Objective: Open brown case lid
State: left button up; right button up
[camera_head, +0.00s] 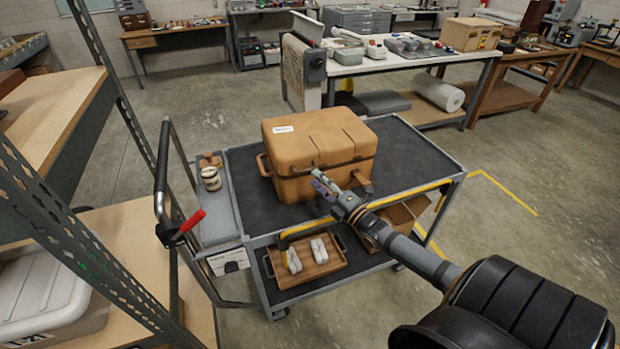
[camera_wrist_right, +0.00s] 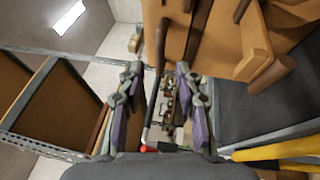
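The brown case (camera_head: 318,142) stands upright on the top deck of a grey cart, with its lid down. A white label is on the lid, and a handle (camera_head: 263,165) sits on its left side. My right gripper (camera_head: 322,184) is in front of the case, near its front face, and hides part of it. In the right wrist view the case (camera_wrist_right: 210,30) fills the upper right, with brown fittings sticking out. The fingers (camera_wrist_right: 160,108) there are spread with nothing between them. Whether they touch the case I cannot tell. My left gripper is not in view.
The cart (camera_head: 420,150) has a dark top mat with free room right of the case. A small jar (camera_head: 211,178) stands on the cart's left end. A wooden tray (camera_head: 318,265) with white items lies on the lower shelf. A metal shelf rack (camera_head: 60,215) stands at left.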

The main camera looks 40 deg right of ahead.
jog(key=b+x, duration=0.1)
jog(key=x, duration=0.3)
jog(key=shift+w, duration=0.15)
jog(key=shift+c, duration=0.2)
grip_shut()
jog(key=shift+r, duration=0.1)
